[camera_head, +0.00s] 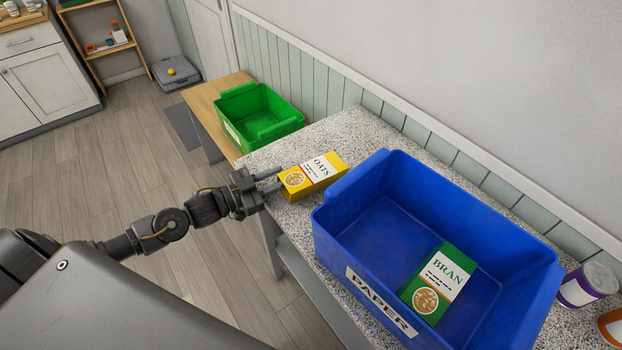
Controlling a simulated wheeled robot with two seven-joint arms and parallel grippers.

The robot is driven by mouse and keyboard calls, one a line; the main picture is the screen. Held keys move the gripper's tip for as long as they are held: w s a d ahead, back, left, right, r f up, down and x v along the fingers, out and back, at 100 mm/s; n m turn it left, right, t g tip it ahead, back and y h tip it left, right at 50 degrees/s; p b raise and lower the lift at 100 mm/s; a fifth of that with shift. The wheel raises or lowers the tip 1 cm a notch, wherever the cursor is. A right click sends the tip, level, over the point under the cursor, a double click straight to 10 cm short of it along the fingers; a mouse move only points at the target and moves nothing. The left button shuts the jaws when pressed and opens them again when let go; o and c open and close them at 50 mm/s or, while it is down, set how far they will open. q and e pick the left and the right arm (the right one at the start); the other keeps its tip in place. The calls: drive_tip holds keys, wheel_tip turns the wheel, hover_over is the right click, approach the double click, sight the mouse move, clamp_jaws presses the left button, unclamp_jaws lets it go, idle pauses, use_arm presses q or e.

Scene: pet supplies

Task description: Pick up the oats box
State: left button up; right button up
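The yellow and white oats box (318,172) lies on the speckled counter, left of the blue bin. My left gripper (272,181) reaches in from the left at the counter's edge. Its two fingers are spread apart and point at the box's left end. The fingertips are at or very near that end; I cannot tell whether they touch it. My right gripper is not in view.
A blue bin (345,232) labelled PAPER holds a green bran box (440,283). Cans (588,284) stand at the right edge. A green bin (258,113) sits on a lower wooden table behind. The wall runs along the counter's back.

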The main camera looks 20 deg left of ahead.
sight(292, 170)
use_arm(q)
drive_tip(key=shift+w+r, duration=0.1)
drive_tip(key=shift+r, duration=0.05)
drive_tip(key=p+x, duration=0.2)
drive_tip(key=x, duration=0.3)
drive_tip(key=shift+c, duration=0.5)
clamp_jaws()
